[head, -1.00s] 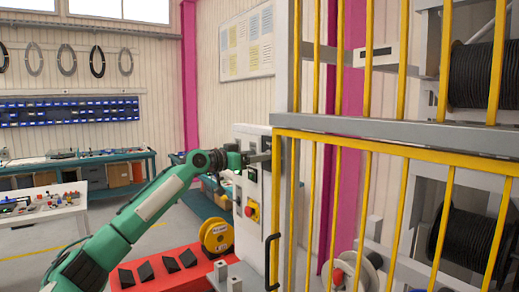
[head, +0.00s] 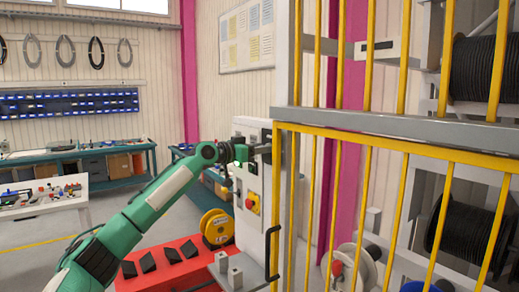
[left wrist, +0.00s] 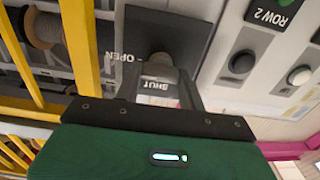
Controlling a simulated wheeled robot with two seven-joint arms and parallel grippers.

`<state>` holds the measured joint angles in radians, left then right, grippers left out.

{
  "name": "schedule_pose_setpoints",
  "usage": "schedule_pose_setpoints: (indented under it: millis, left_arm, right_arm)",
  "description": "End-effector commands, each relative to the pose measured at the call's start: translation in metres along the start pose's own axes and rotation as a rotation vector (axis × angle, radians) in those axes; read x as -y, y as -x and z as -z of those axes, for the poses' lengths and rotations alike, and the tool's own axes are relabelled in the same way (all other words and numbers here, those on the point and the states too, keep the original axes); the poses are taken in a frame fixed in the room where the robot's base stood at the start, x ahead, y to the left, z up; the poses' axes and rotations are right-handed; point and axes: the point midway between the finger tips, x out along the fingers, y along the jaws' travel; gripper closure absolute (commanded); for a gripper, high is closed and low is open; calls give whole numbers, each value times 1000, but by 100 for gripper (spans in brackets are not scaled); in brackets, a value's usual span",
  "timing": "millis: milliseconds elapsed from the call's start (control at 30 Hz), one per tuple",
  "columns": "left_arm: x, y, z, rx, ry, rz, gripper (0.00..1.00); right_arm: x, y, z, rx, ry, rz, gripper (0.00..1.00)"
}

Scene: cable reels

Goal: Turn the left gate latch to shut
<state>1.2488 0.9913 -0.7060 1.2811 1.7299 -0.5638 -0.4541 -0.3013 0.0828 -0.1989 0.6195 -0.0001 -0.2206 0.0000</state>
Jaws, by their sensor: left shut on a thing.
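The left gate latch (left wrist: 160,62) is a round knob on a dark plate in the left wrist view, with the words OPEN and SHUT printed by it. My left gripper (left wrist: 158,80) is closed around the knob, one finger on each side. Its fingers hide part of the knob, and I cannot tell its exact turn angle. In the head view my left gripper (head: 263,148) reaches the gate post beside the yellow barred gate (head: 330,140); the latch itself is hidden there. My right gripper is not in view.
A white control box (head: 247,190) with a red button on yellow stands left of the gate. Below it are a red table (head: 165,270) and a yellow reel (head: 215,228). Black cable reels (head: 462,235) sit behind the bars. A dark handle (head: 272,255) sticks out from the gate.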

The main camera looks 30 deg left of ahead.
Motion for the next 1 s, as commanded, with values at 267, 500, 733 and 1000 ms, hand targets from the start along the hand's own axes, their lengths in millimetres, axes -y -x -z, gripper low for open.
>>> schedule_pose_setpoints:
  millis: [267, 500, 733, 1000]
  left_arm:
    - [1, 0, 0, 0, 115, 0, 83]
    - [1, -1, 1, 0, 317, -1, 83]
    - [2, 0, 1, 0, 537, 0, 83]
    - [3, -1, 0, 0, 793, 0, 83]
  right_arm:
    - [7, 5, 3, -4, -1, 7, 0]
    - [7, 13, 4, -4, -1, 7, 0]
    - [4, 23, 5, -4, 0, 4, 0]
    - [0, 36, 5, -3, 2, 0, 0]
